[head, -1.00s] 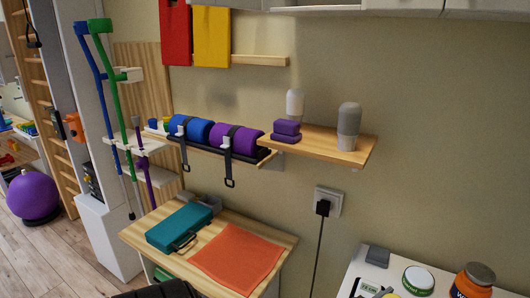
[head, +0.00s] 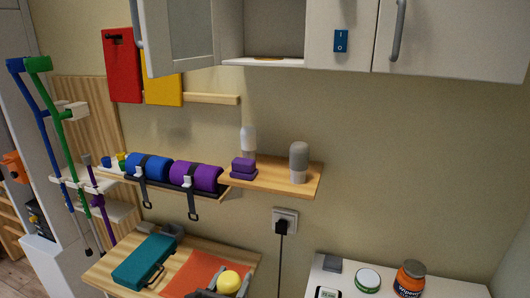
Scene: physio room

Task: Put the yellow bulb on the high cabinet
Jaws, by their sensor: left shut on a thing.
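The yellow bulb (head: 229,279) is round and shows at the bottom of the head view, in front of the orange mat. My left gripper (head: 228,290) is shut on it; its grey fingers show at the bulb's sides, and the rest is cut off by the frame edge. The high white cabinet (head: 450,45) hangs on the wall at the top. Its left door (head: 180,38) stands open, showing a compartment (head: 274,30) with a flat, light-brown thing on its floor. The cabinet's top is out of view. My right gripper is not in view.
Below the cabinet, a wooden shelf (head: 305,184) holds two grey-white bottles and purple blocks. A rack with blue and purple rolls (head: 195,177) is beside it. A teal case (head: 144,260) lies on the wooden table. Jars stand on a white surface (head: 450,288) at right.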

